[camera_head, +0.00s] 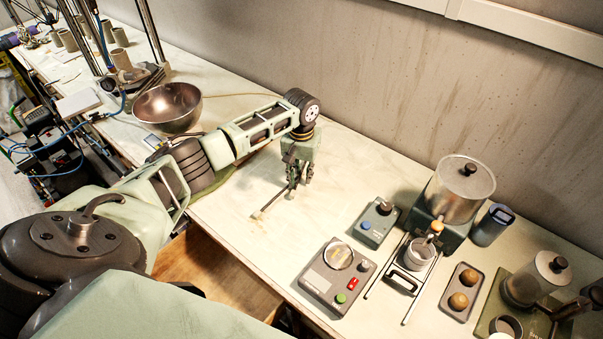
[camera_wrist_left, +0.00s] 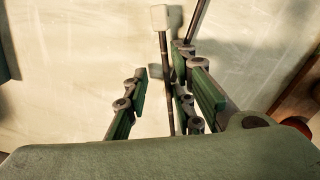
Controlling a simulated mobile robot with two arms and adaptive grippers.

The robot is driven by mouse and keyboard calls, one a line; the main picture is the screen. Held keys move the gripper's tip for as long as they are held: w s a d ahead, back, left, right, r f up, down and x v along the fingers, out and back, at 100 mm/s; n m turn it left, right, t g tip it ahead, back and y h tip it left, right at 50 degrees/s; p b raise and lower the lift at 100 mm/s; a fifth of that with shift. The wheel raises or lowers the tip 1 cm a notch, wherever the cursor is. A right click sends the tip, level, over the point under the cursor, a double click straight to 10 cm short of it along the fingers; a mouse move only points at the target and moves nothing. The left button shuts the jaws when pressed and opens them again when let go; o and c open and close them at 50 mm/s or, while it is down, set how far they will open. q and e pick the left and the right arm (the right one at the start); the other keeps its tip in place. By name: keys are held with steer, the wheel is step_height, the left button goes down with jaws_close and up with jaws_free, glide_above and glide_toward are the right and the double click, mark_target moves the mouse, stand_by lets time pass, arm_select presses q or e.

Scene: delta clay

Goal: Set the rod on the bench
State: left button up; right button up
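The rod (camera_head: 272,204) is thin and dark with a pale block at its tip. In the head view it slants from beneath my left gripper (camera_head: 298,181) down to the left, its tip at or close to the bench top (camera_head: 345,165). In the left wrist view the rod (camera_wrist_left: 164,75) runs between the spread fingers of my left gripper (camera_wrist_left: 160,95), nearer the right-hand ones, with a gap to the left-hand finger. Its lower end is hidden by the gripper. My left gripper is open, low over the bench. My right gripper is not in view.
A metal bowl (camera_head: 167,105) stands behind my left arm. To the right are a small control box (camera_head: 376,222), a larger button box (camera_head: 337,277), a machine with a metal hopper (camera_head: 462,188) and a tray with two brown balls (camera_head: 461,291). Bench around the gripper is clear.

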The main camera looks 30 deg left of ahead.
arm_select(q)
steer(key=shift+a+r, duration=0.1)
steer(key=shift+r, duration=0.3)
step_height(320, 180, up, 12)
steer(key=p, duration=0.5)
steer(key=shift+f, duration=0.2)
